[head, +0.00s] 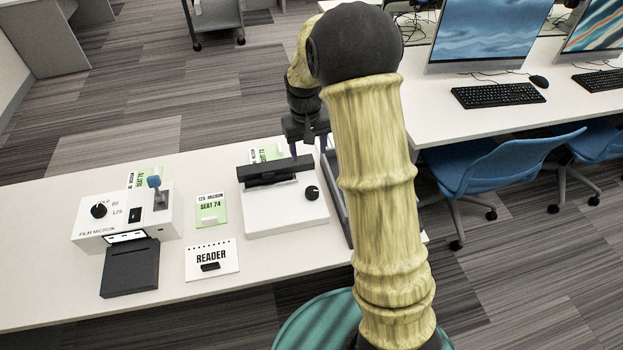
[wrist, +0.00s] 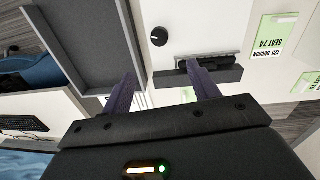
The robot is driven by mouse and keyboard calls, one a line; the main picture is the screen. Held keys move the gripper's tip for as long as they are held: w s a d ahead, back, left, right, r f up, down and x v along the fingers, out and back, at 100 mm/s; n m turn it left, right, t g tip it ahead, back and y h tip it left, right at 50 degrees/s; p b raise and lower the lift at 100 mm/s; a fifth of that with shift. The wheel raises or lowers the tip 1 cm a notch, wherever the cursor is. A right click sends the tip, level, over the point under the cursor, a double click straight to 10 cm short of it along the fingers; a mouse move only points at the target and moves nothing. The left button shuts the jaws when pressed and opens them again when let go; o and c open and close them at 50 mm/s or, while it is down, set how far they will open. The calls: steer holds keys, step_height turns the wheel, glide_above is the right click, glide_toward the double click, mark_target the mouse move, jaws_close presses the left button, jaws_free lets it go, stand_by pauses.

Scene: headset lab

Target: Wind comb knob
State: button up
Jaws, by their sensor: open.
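The black comb knob (head: 312,192) sits on the right part of a white machine (head: 285,218) with a dark bar (head: 275,170) along its back. In the wrist view the knob (wrist: 158,36) shows above the space between my fingers, apart from them, with the dark bar (wrist: 215,75) partly behind the right finger. My gripper (head: 308,147) is open and empty, behind the machine near its back right corner; the arm hides part of it in the head view. Its two purple fingers (wrist: 163,88) are spread wide in the wrist view.
A grey tray (head: 336,190) stands close to the machine's right side. A white film micron box (head: 128,220) with its own black knob stands at left. A Seat 74 card (head: 212,212) and a Reader card (head: 212,260) lie between.

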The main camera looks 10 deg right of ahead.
steer(key=m+b, duration=0.2)
steer(key=m, duration=0.1)
steer(key=d+m+b, duration=0.1)
steer(key=m, duration=0.1)
steer(key=shift+w+y, duration=0.25)
steer(key=shift+y, duration=0.05)
steer(key=shift+s, duration=0.15)
glide_toward(312, 190)
step_height(312, 190, down, 9)
steer(key=shift+f, duration=0.1)
stand_by(0.3)
